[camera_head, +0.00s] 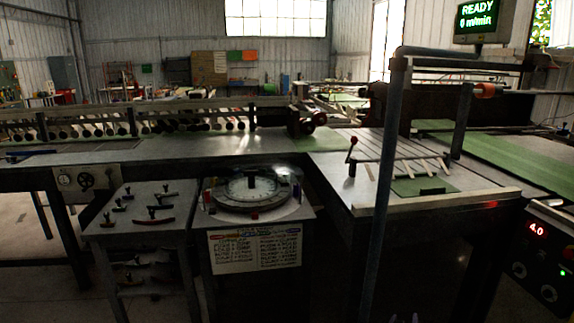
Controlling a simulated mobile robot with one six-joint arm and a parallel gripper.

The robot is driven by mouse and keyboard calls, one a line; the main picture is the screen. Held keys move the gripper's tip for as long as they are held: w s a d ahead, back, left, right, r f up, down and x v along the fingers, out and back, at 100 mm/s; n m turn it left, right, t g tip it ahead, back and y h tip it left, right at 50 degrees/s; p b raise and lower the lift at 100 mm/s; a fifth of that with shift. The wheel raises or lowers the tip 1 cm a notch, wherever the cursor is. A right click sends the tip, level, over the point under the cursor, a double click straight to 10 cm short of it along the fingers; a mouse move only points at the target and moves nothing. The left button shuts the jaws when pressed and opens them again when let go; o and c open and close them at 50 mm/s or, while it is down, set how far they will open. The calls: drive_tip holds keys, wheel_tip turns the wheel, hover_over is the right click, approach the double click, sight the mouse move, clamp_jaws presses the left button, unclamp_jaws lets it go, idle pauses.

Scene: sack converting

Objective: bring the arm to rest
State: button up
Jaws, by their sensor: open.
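No part of my arm or gripper can be made out with certainty in the head view. Small dark shapes at the bottom edge, right of centre, are too dim to identify. A round dial plate (250,190) with a pale graduated ring lies on a dark stand (257,290) in the middle. A printed sign (255,250) hangs on the stand's front.
A side table (135,196) with several small dark-handled tools stands left of the dial. A machine bed with a red-knobbed lever (352,143) and a green sheet (424,186) is at right. A dark upright post (378,225) rises in front. A monitor (477,20) reads READY.

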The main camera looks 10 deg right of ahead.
drive_tip(key=a+f+n+y, duration=0.35)
drive_tip(key=a+f, duration=0.35)
drive_tip(key=a, duration=0.5)
drive_tip(key=s+a+f+n+g+y, duration=0.1)
drive_tip(key=s+a+f+g+y, duration=0.1)
drive_tip(key=s+a+f, duration=0.35)
drive_tip(key=s+a+f+n+g+y, duration=0.1)
drive_tip(key=s+a+f+g+y, duration=0.15)
drive_tip(key=a, duration=0.65)
drive_tip(key=s+a+f+n+g+y, duration=0.1)
drive_tip(key=s+a+f, duration=0.35)
drive_tip(key=a, duration=0.25)
drive_tip(key=s+a+f+g+y, duration=0.1)
drive_tip(key=s+a+f+g, duration=0.15)
drive_tip(key=s, duration=0.35)
drive_tip(key=s+a+f+g, duration=0.2)
drive_tip(key=s+f, duration=0.1)
drive_tip(key=s, duration=0.4)
drive_tip(key=s+d+r+m+g+h, duration=0.1)
drive_tip(key=s+d+m+g, duration=0.1)
drive_tip(key=s, duration=0.5)
drive_tip(key=s+d+r+m+g+h, duration=0.1)
drive_tip(key=s+d+m+g, duration=0.1)
drive_tip(key=s+g, duration=0.2)
drive_tip(key=s, duration=0.3)
drive_tip(key=shift+s+d+r+g, duration=0.2)
drive_tip(key=shift+r+g, duration=0.1)
drive_tip(key=shift+g, duration=0.1)
drive_tip(key=shift+w, duration=0.1)
